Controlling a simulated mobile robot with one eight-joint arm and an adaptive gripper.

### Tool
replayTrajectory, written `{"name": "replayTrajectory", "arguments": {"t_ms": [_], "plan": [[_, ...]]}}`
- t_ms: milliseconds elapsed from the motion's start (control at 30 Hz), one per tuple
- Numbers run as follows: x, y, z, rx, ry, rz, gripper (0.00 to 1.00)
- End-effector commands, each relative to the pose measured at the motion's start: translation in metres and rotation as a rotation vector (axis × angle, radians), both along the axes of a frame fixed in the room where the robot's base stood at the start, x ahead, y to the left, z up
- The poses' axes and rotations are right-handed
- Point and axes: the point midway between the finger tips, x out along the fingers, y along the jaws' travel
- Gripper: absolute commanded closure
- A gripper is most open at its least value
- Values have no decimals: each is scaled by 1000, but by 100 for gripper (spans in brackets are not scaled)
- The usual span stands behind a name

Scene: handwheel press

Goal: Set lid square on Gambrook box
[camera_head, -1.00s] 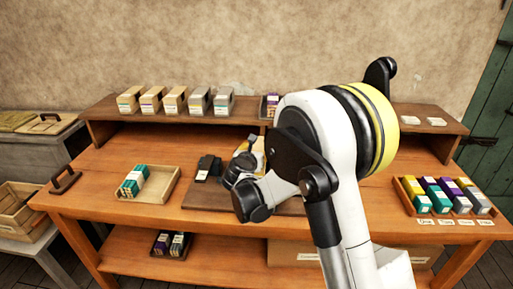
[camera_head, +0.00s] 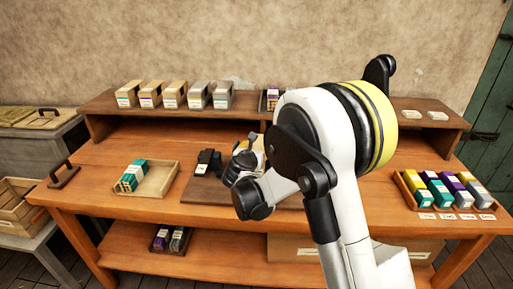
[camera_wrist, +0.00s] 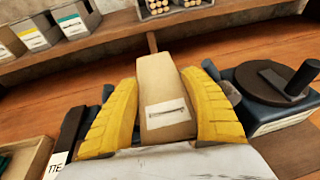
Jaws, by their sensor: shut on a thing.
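My gripper (camera_wrist: 155,115) shows as two yellow fingers in the wrist view. It is shut on a tan cardboard piece (camera_wrist: 160,80) with a white label, held between the fingers. I cannot tell whether this is the lid or a whole box. In the head view my arm mostly hides the gripper and the held piece over the middle of the bench. The label is too small to read, and I cannot pick out the Gambrook box. Several pale boxes with coloured labels (camera_head: 173,95) stand in a row on the raised shelf.
A dark press with a round handwheel (camera_wrist: 275,82) stands right of the gripper. A wooden tray with teal boxes (camera_head: 146,178) lies left on the bench. A tray of coloured boxes (camera_head: 447,190) lies right.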

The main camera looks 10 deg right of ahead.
Motion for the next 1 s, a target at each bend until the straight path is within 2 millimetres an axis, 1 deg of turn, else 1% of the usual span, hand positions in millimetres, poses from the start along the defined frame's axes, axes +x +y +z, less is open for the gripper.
{"name": "replayTrajectory", "arguments": {"t_ms": [333,367,400,433,767,867,1000], "plan": [[0,0,-1,0,0,0,74],[0,0,-1,0,0,0,37],[0,0,-1,0,0,0,25],[0,0,-1,0,0,0,21],[-2,1,-1,0,0,1,21],[-12,6,2,-1,0,1,21],[-36,18,11,0,0,3,21]]}}
